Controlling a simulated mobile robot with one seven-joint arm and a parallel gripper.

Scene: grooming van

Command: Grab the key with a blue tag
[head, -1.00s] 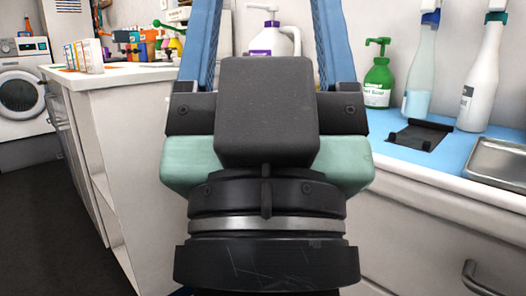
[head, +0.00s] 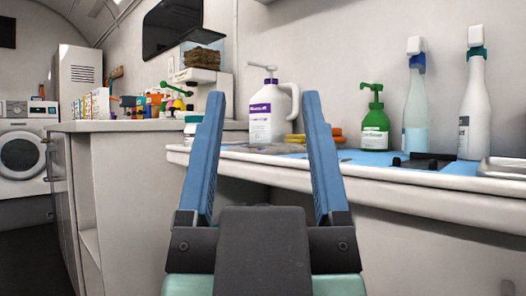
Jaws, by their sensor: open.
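My gripper (head: 262,118) is in the lower middle of the head view. Its two blue fingers point up and stand wide apart, with nothing between them but the view of the counter behind. I cannot make out a key with a blue tag in this view. My fingers and the low viewing angle hide parts of the counter (head: 420,194).
On the counter stand a white jug with a purple label (head: 271,112), a green pump bottle (head: 375,122) and two spray bottles (head: 416,105) (head: 475,105). A dark flat holder (head: 425,161) lies before them. A cabinet (head: 125,200) with colourful items stands left, a washing machine (head: 22,155) beyond.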

